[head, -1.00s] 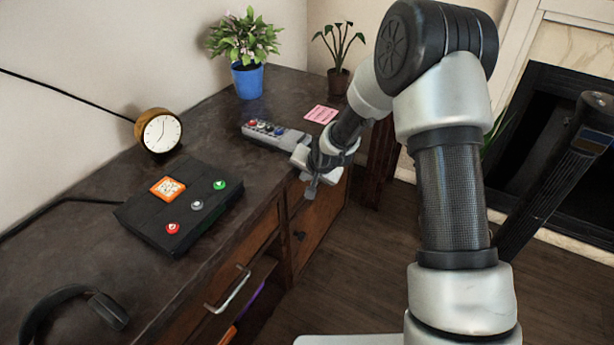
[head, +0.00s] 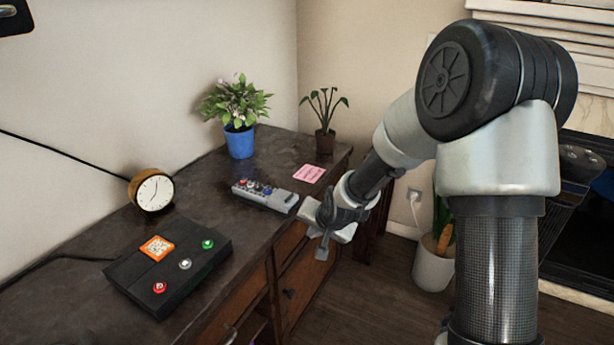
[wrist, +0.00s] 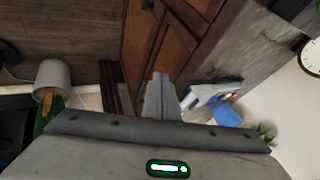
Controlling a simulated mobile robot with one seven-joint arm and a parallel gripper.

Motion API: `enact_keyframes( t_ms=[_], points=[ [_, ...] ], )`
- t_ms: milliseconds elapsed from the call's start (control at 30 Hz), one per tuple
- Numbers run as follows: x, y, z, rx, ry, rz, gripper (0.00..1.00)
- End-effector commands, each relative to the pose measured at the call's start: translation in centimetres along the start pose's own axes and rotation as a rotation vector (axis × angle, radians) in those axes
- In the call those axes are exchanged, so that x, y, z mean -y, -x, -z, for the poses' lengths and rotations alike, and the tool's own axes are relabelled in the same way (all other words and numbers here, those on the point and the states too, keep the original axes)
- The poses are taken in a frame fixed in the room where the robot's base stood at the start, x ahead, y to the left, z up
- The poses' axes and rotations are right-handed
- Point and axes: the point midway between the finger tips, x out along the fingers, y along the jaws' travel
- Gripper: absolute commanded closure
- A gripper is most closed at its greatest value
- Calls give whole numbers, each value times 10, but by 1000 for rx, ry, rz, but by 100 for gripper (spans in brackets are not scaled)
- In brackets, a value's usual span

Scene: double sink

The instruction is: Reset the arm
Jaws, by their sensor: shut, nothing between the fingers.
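My arm stands on the right of the head view, bent at the elbow and reaching left toward the desk. My gripper (head: 322,252) hangs just off the desk's front edge, near the drawers, pointing down. In the wrist view my gripper's fingers (wrist: 160,97) are together with nothing between them. The grey remote-like device with coloured buttons (head: 265,195) lies on the desktop, to the left of my gripper and apart from it. It also shows in the wrist view (wrist: 213,92).
The dark desk (head: 215,178) holds a black button box (head: 170,265), a clock (head: 152,190), a blue-potted plant (head: 239,140), a dark-potted plant (head: 325,142) and a pink note (head: 309,174). A white floor planter (head: 433,268) stands behind my arm. Floor in front of the drawers is clear.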

Motion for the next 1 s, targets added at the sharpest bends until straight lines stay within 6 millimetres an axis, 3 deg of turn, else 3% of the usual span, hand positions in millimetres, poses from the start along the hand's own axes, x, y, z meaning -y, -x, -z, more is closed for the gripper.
enact_keyframes(
  t_ms=[67, 167, 267, 433, 600, 700, 1000],
  points=[
    [0, 6, 2, -2, 11, -5, 100],
    [0, 31, 10, -11, 56, -27, 100],
    [-3, 77, 19, -19, 131, -72, 100],
    [-18, 175, 18, -19, 259, -163, 100],
    [-39, 262, -5, -6, 348, -225, 100],
    [-50, 299, -23, 8, 381, -243, 100],
    [-75, 362, -71, 42, 446, -248, 100]
  ],
)
